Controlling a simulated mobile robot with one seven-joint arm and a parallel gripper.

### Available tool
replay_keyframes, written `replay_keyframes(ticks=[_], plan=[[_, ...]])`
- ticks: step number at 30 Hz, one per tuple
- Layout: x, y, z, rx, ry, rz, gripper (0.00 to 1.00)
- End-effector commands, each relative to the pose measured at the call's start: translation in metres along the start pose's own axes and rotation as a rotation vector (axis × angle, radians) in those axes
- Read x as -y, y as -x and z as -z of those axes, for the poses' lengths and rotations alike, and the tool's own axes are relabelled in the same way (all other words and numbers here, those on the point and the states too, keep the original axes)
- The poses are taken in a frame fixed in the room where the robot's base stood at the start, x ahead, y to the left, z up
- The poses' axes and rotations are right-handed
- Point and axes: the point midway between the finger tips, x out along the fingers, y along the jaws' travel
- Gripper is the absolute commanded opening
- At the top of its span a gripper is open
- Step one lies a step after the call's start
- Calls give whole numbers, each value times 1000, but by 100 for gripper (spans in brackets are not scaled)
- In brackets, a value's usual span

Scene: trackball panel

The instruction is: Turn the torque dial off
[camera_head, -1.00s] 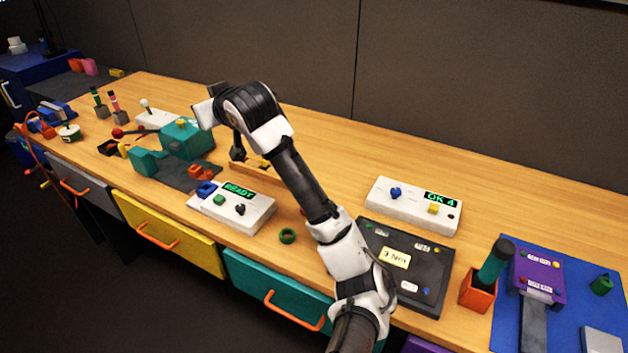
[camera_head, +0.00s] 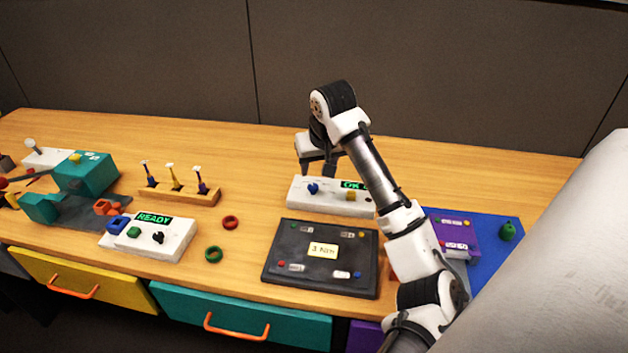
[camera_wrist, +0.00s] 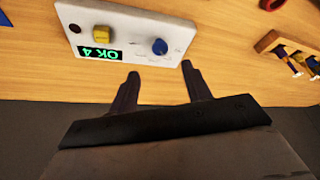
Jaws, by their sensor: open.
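A white control box (camera_head: 325,205) stands on the bench with a green "OK 4" display. It carries a blue knob (camera_head: 313,188) and a yellow knob (camera_head: 351,196); I cannot read which is the torque dial. In the wrist view the blue knob (camera_wrist: 159,46) shows just beyond and between my fingertips, and the yellow knob (camera_wrist: 103,33) is to its left. My gripper (camera_head: 317,170) is open and empty, pointing down close to the box near the blue knob. In the head view my arm covers the box's right end.
A black panel (camera_head: 270,263) with a "3 Nm" note lies in front of the box. A white "READY" box (camera_head: 178,243), red ring (camera_head: 230,222) and green ring (camera_head: 213,254) are to the left. A wooden rack (camera_head: 205,197) of screwdrivers stands behind them. A blue mat (camera_head: 487,270) lies right.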

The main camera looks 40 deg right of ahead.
Motion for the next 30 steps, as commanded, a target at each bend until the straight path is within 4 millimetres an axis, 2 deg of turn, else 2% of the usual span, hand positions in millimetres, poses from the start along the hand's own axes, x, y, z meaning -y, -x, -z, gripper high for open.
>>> replay_keyframes(ticks=[6, 12, 17, 25, 30], plan=[[0, -46, 0, 2, -2, 0, 48], [0, -74, 1, 0, 0, 0, 48], [0, -84, 0, -1, 1, 0, 48], [0, -86, 0, -2, 1, 0, 48], [0, -86, 0, -2, 1, 0, 28]])
